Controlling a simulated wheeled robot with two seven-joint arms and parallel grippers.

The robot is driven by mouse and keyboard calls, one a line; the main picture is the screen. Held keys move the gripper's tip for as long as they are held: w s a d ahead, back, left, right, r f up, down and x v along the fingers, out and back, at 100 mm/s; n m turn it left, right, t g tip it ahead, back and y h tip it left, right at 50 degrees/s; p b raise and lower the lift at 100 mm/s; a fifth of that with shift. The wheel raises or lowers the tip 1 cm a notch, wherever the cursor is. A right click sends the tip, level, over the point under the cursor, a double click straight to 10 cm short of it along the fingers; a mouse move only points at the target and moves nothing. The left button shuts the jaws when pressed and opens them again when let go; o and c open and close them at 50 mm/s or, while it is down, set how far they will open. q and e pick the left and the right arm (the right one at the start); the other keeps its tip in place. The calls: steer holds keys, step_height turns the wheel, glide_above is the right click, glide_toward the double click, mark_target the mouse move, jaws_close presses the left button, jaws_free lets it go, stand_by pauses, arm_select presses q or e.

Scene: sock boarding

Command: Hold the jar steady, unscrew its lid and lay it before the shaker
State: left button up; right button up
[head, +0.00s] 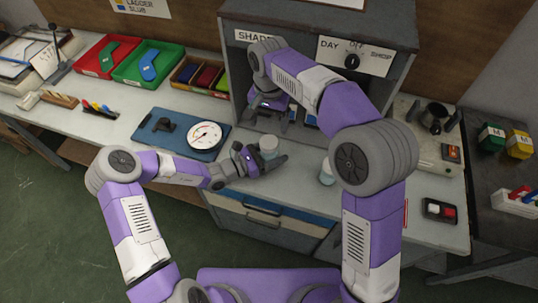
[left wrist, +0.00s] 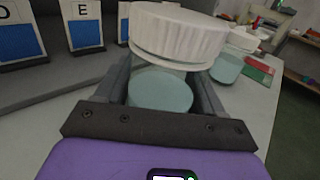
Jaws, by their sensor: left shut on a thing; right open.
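My left gripper (head: 267,165) is shut around a small jar (head: 268,143) above the front of the bench. In the left wrist view the jar (left wrist: 160,90) has clear walls and pale teal contents, between the two fingers. Its white ridged lid (left wrist: 180,35) sits on top, above the fingers. My right gripper (head: 270,106) is open, behind the jar at the mouth of the grey cabinet, apart from the lid. A second pale teal container (head: 327,173) stands to the right, partly hidden by my right arm; the wrist view shows its white top (left wrist: 241,39). I cannot tell which thing is the shaker.
The grey cabinet (head: 403,75) with a knob panel stands behind; blue cards (left wrist: 86,33) stand inside. A blue board with a round dial (head: 205,135) lies left of the jar. Red (head: 97,57) and green (head: 135,65) trays are at back left. A small black tray (head: 440,211) lies right.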

mark_target(269, 141)
arm_select(q)
jaws_close()
arm_select(e)
steer(key=m, duration=0.4)
steer(key=shift+f, duration=0.1)
steer(key=m, duration=0.4)
steer(key=shift+f, duration=0.1)
steer(key=m, duration=1.4)
steer(key=shift+r, duration=0.2)
steer(key=shift+f+m, duration=0.3)
steer(key=shift+f, duration=0.25)
step_height(269, 141, down, 7)
steer(key=shift+r, duration=0.1)
